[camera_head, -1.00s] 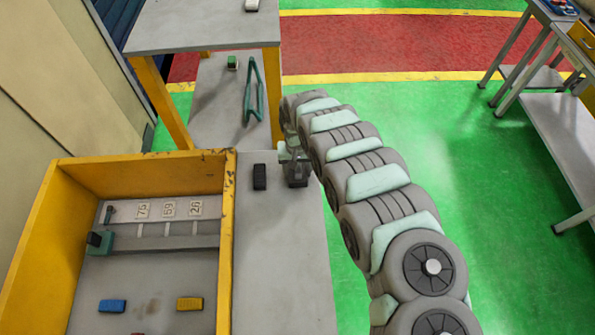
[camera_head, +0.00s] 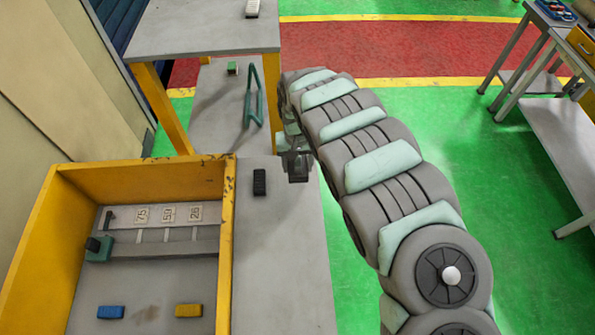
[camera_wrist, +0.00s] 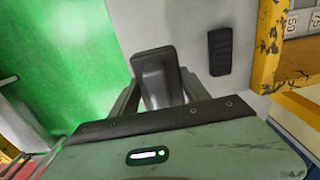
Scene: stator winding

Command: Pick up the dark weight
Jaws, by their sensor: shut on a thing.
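The dark grey weight (camera_wrist: 153,68) is between the two fingers of my gripper (camera_wrist: 157,92) in the wrist view. The gripper is shut on it. In the head view my gripper (camera_head: 295,158) is over the right part of the grey bench top (camera_head: 283,260), near its right edge, and the weight shows only as a small dark shape at the fingers. I cannot tell whether the weight touches the bench top.
A black ridged block (camera_head: 260,182) lies on the bench just left of my gripper. A yellow-walled tray (camera_head: 228,240) on the left holds a blue block (camera_head: 111,312), a yellow block (camera_head: 188,310) and number plates (camera_head: 168,215). Green floor lies to the right.

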